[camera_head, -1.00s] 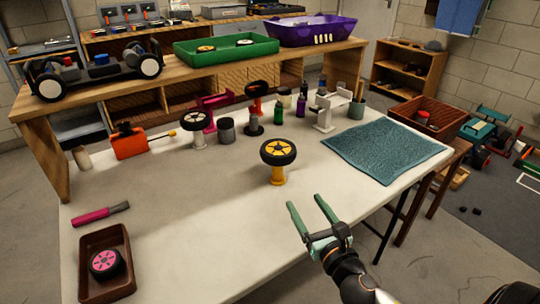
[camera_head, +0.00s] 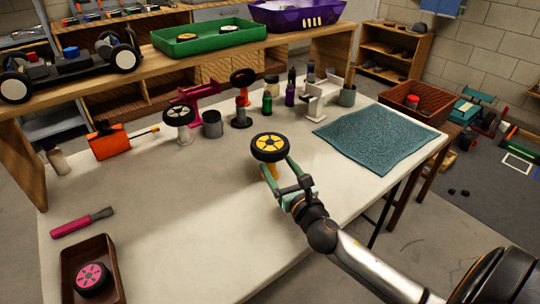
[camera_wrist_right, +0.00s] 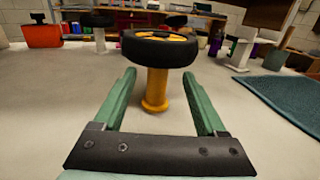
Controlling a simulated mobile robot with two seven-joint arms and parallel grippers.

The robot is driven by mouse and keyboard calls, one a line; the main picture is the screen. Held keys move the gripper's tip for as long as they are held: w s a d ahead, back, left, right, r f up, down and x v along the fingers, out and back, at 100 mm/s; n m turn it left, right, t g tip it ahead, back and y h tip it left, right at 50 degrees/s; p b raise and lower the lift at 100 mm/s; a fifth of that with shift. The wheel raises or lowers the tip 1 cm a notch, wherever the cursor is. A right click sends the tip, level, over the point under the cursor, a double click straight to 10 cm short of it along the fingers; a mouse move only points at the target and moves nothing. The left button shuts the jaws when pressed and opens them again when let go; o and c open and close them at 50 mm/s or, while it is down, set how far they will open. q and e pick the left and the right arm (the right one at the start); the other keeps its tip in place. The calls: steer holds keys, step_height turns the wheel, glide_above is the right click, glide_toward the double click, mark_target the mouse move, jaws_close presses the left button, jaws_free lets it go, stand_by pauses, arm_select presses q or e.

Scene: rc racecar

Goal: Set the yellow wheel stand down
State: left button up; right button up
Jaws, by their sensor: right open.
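The yellow wheel stand (camera_wrist_right: 155,90) stands upright on the pale table, with a black wheel with a yellow hub (camera_head: 270,147) on its top. The wheel also shows in the right wrist view (camera_wrist_right: 159,50). My right gripper (camera_head: 275,168) is open, its green fingers pointing at the stand just below the wheel. In the right wrist view the fingers (camera_wrist_right: 160,85) lie to either side of the post with gaps, and neither is seen touching it. In the head view the gripper and wheel hide most of the post. My left gripper is not in view.
A teal towel (camera_head: 376,139) lies right of the stand. A brown tray (camera_head: 116,277) with a pink-hubbed wheel (camera_head: 91,278) is front left. The table's middle left is clear.

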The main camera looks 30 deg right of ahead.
steer(key=shift+w+d+b, duration=0.15)
steer(key=shift+w+b, duration=0.05)
steer(key=shift+w, duration=1.1)
steer(key=shift+w+d+b, duration=0.15)
steer(key=shift+w+b, duration=0.05)
steer(key=shift+w, duration=1.1)
jaws_close()
